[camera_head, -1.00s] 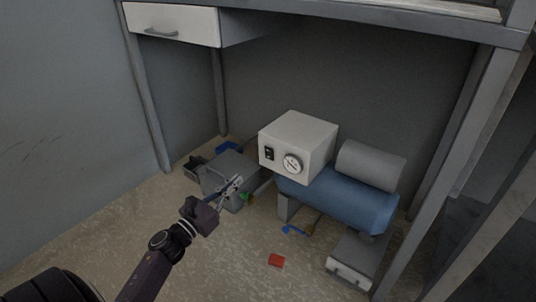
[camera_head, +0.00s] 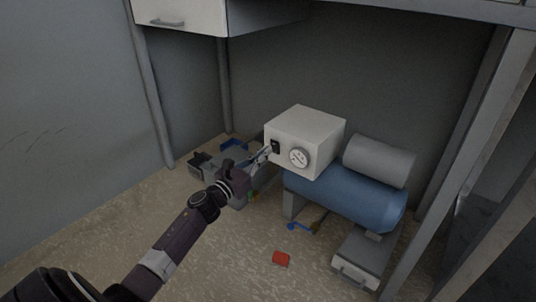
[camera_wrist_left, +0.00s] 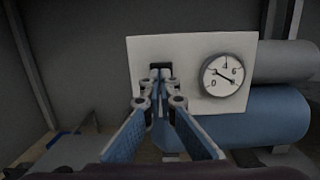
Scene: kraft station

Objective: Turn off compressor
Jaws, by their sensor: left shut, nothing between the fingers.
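The compressor has a white control box (camera_head: 319,137) on a blue tank (camera_head: 345,200), with a grey cylinder (camera_head: 379,162) at its right. A black switch (camera_head: 275,147) and a round gauge (camera_head: 299,157) are on the box's front. My left gripper (camera_head: 268,152) is shut and empty, its tips at or just before the switch. In the left wrist view the shut fingertips (camera_wrist_left: 160,73) overlap the switch, mostly hiding it; I cannot tell if they touch it. The gauge (camera_wrist_left: 223,76) is clear at the right. My right gripper is not in view.
A workbench with a white drawer (camera_head: 180,15) stands overhead, with its leg (camera_head: 152,95) at left. A grey box (camera_head: 225,163) lies behind my left gripper. A red block (camera_head: 281,258), a blue item (camera_head: 298,226) and a grey case (camera_head: 360,256) lie on the floor.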

